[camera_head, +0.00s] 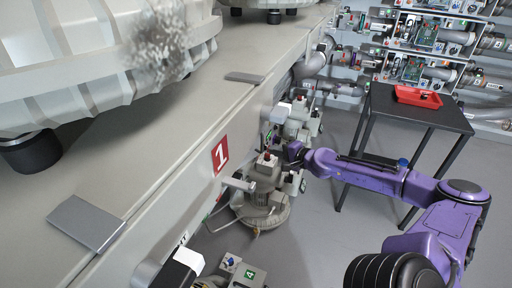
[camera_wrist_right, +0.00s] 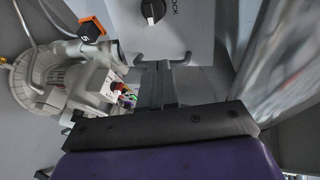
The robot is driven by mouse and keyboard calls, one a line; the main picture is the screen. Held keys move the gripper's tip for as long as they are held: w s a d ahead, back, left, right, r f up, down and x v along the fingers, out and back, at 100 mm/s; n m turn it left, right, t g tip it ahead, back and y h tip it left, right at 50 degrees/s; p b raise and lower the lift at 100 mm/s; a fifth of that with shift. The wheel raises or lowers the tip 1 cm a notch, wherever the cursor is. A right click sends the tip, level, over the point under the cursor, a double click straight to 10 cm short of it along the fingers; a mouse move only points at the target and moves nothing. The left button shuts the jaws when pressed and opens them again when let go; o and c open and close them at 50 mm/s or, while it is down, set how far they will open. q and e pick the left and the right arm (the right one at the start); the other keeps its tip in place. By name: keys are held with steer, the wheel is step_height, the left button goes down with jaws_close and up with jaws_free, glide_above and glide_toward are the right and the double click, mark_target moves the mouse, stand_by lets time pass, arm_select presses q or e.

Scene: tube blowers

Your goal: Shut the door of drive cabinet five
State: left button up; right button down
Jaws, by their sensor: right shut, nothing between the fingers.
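In the wrist view a pale grey panel (camera_wrist_right: 190,38) with a black rotary knob (camera_wrist_right: 153,10) and part of a word ending in "OCK" faces me. I cannot tell whether it is the door of drive cabinet five. My right gripper (camera_wrist_right: 155,70) is shut and empty, its fingers pointing at the lower edge of this panel. Whether they touch it is unclear. In the head view my right gripper (camera_head: 293,151) is small and partly hidden among the pale equipment under the bench edge. My left gripper is out of view.
A blurred grey surface (camera_wrist_right: 290,60) stands close on the right of the wrist view. Pale pump-like equipment (camera_head: 262,205) stands on the floor, and a red "1" sign (camera_head: 220,155) marks the bench side. A dark table (camera_head: 420,108) carries a red tray (camera_head: 418,97).

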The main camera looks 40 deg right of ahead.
mark_target(256, 143)
arm_select(q)
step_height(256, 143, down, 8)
steer(key=b, duration=0.7)
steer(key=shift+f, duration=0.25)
arm_select(e)
steer(key=x, duration=0.6)
steer(key=r+x, duration=0.1)
steer(key=x, duration=0.3)
steer(key=shift+w, duration=0.2)
